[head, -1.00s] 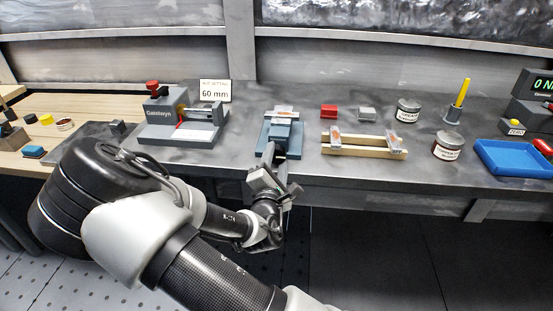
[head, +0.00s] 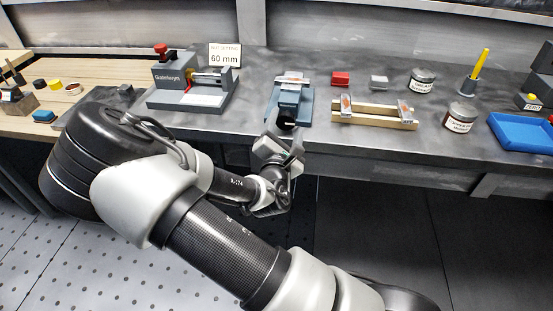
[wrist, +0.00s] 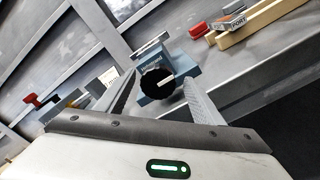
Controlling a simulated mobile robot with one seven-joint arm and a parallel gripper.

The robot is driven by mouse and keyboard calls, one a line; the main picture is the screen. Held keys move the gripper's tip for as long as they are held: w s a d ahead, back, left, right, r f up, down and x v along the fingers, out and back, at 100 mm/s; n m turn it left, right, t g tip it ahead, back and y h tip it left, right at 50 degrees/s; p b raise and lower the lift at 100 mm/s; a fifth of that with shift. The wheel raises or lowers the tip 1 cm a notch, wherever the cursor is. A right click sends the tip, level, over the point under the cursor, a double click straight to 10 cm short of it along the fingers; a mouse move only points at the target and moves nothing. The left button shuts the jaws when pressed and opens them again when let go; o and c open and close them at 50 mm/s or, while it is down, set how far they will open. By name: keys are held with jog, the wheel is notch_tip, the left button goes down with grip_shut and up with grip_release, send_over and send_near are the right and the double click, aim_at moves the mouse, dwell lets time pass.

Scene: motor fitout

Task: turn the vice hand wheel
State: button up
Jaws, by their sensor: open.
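The blue-grey vice (head: 297,99) stands at the bench's front edge, with a pale block with an orange mark (head: 293,79) on its top. Its hand wheel (wrist: 157,84) is a round black disc with a white bar, facing me in the wrist view; in the head view the wheel (head: 286,120) is partly hidden by my gripper. My gripper (wrist: 160,92) is open, its two fingers on either side of the wheel in the picture. In the head view my gripper (head: 280,136) is just in front of the vice. I cannot tell whether the fingers touch the wheel.
A grey fixture marked Gatelwyn (head: 194,88) with a red knob stands left of the vice, by a 60 mm sign (head: 224,57). A wooden rack (head: 373,116) holding pale blocks lies to the right. Beyond are jars (head: 461,116) and a blue tray (head: 524,134).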

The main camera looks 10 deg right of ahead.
jog(key=n, duration=0.3)
jog(key=n+b, duration=0.1)
jog(key=n, duration=0.3)
jog(key=shift+a+n, duration=0.15)
jog(key=shift+n, duration=0.25)
jog(key=p+v, duration=0.7)
jog(key=v, duration=1)
jog(key=shift+s+r+n+p, duration=0.15)
jog(key=shift+n+p, duration=0.15)
jog(key=shift+a, duration=0.1)
